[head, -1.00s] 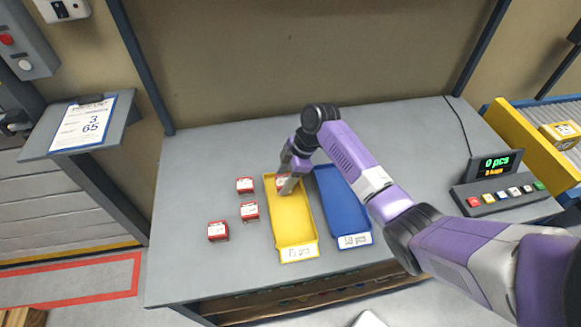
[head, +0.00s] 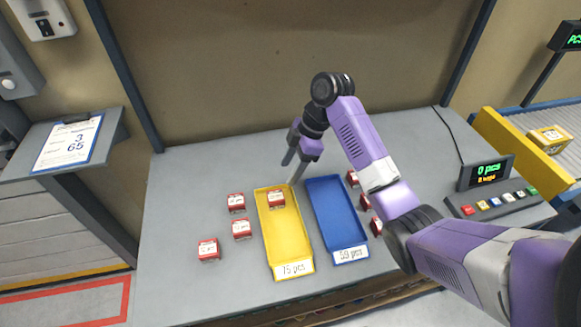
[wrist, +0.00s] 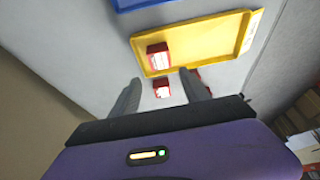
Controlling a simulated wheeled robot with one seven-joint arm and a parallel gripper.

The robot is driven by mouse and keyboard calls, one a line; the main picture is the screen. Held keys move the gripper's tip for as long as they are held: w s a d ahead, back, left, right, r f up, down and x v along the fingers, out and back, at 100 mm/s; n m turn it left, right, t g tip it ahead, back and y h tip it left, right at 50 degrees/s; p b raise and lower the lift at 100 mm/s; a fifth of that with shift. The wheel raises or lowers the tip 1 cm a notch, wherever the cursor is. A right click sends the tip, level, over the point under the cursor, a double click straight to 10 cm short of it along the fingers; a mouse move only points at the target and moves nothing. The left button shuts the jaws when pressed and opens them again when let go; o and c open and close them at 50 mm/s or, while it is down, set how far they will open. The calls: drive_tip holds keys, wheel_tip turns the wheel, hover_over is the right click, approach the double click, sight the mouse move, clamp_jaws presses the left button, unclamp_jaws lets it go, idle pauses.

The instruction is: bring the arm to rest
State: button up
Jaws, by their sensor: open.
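My gripper (head: 291,172) is open and empty, raised above the back edge of the yellow tray in the head view. In the wrist view my gripper (wrist: 164,92) shows two spread fingers with nothing held between them. The arm reaches in from the right, bent at a high elbow. A red box (head: 276,199) sits in the far end of the yellow tray (head: 289,256); it also shows in the wrist view (wrist: 158,55), apart from the fingers.
A blue tray (head: 336,222) lies right of the yellow one. Several red boxes (head: 208,250) stand left of the yellow tray; others (head: 352,178) are right of the blue tray, partly behind my arm. A counter display (head: 487,172) and button panel stand at right. A clipboard (head: 69,143) is at left.

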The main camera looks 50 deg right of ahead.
idle(0.4)
drive_tip(key=w+d+r+m+t+h, duration=0.1)
drive_tip(key=w+r+m+t+h, duration=0.15)
drive_tip(key=w+m+t, duration=0.2)
drive_tip(key=w+d+r+m+t+h, duration=0.1)
drive_tip(key=w+r+m+t+h, duration=0.1)
drive_tip(key=w+r+m+t, duration=0.3)
drive_tip(key=s+a+m+t+h, duration=0.4)
drive_tip(key=s+a+m, duration=0.2)
drive_tip(key=s+a, duration=0.7)
drive_tip(key=s+a+n+y, duration=0.1)
drive_tip(key=s+a, duration=0.3)
drive_tip(key=s, duration=0.5)
drive_tip(key=s+a+n+g+y, duration=0.1)
drive_tip(key=s+a+n+y, duration=0.1)
drive_tip(key=s, duration=0.7)
drive_tip(key=s+a+f+n+y, duration=0.1)
drive_tip(key=s+a, duration=0.4)
drive_tip(key=s, duration=0.5)
drive_tip(key=shift+a+n+y+b, duration=0.3)
drive_tip(key=shift+n+y+b, duration=0.05)
drive_tip(key=shift+b, duration=0.1)
